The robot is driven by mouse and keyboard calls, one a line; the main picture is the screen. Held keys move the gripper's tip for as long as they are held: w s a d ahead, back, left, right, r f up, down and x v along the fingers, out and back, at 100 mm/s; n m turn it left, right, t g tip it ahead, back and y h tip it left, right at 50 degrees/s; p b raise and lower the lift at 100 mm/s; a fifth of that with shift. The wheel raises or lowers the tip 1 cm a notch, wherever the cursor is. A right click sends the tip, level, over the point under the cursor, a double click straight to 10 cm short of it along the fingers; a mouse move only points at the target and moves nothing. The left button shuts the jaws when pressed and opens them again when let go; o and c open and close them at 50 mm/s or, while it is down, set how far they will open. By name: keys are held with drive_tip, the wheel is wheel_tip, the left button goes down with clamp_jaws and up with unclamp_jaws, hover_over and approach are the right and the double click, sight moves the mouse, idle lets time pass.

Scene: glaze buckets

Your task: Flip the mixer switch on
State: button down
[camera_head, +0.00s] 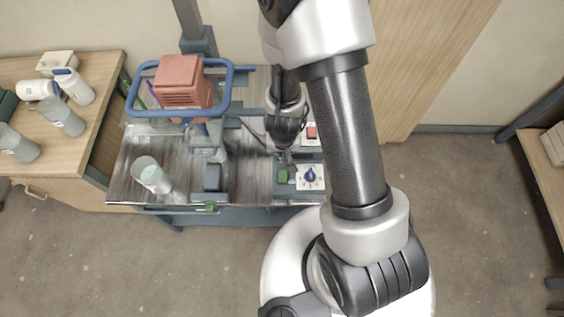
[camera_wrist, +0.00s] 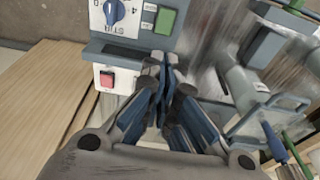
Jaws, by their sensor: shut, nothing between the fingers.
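The mixer has a red motor housing (camera_head: 184,82) with a blue ring handle, above a metal bench. A white panel on the bench's right side carries a blue dial knob (camera_head: 310,174), marked STIR in the wrist view (camera_wrist: 114,12). A green switch (camera_head: 282,176) is left of the dial; it also shows in the wrist view (camera_wrist: 165,20). A red switch (camera_head: 311,132) sits on a separate white plate, also in the wrist view (camera_wrist: 107,79). My gripper (camera_head: 289,158) is shut and empty. Its fingertips (camera_wrist: 166,62) are close to the green switch; contact cannot be told.
A wooden table (camera_head: 105,140) at left holds several containers. A shelf (camera_head: 540,160) is at far right. The floor (camera_head: 475,220) between is clear. My arm covers part of the bench's right end.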

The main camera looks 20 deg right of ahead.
drive_tip(key=b, duration=0.7)
approach(283, 177)
drive_tip(key=w+f, duration=0.1)
drive_tip(key=f, duration=0.1)
drive_tip(key=w+d+f, duration=0.1)
drive_tip(key=w+f, duration=0.2)
drive_tip(key=f, duration=0.1)
drive_tip(key=shift+w+d, duration=0.2)
